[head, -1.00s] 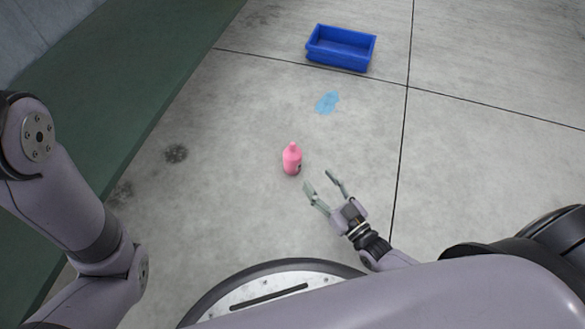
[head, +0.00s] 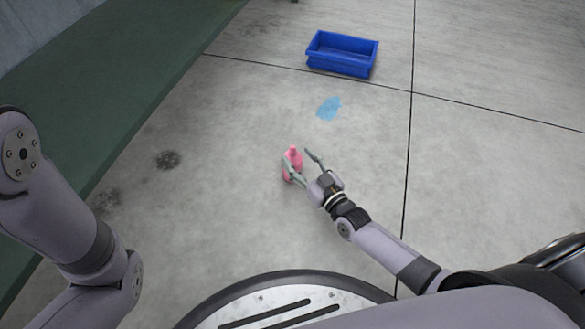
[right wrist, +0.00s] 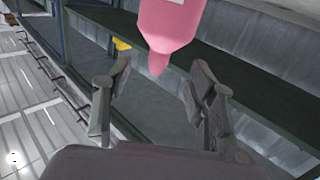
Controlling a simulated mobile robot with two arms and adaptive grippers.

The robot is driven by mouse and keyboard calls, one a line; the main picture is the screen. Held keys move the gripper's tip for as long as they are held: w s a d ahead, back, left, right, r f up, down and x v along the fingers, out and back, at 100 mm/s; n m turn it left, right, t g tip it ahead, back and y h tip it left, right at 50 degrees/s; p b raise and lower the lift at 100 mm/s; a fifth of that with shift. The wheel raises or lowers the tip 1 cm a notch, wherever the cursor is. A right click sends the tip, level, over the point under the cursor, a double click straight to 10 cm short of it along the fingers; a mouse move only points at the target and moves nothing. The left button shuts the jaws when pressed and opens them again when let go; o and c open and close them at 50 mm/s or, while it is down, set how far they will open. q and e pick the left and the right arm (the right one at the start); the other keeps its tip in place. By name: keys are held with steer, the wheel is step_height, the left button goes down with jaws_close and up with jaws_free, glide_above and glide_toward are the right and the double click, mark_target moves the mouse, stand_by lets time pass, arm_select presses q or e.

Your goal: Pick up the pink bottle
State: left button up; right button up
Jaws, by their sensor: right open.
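The pink bottle (head: 293,158) stands on the grey floor in the middle of the head view. My right gripper (head: 301,164) is at the bottle, with one finger in front of its lower part and the other to its right. In the right wrist view, the bottle (right wrist: 168,28) appears upside down, ahead of and between the open fingers of my right gripper (right wrist: 158,85). The fingers show gaps to the bottle there. My left arm is at the left edge of the head view, but its gripper is out of view.
A blue bin (head: 342,54) sits on the floor at the back. A light-blue patch (head: 328,108) marks the floor between bin and bottle. A green raised surface (head: 95,110) runs along the left beside a wall. The floor to the right is clear.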

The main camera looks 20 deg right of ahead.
mark_target(295, 154)
steer(key=w+b, duration=0.3)
steer(key=shift+w+a+f, duration=0.2)
steer(key=shift+a+f, duration=0.15)
steer(key=shift+f, duration=0.05)
steer(key=shift+w+a+r, duration=0.1)
steer(key=shift+w+r, duration=0.05)
steer(key=shift+w, duration=0.3)
steer(key=shift+c, duration=0.3)
jaws_close()
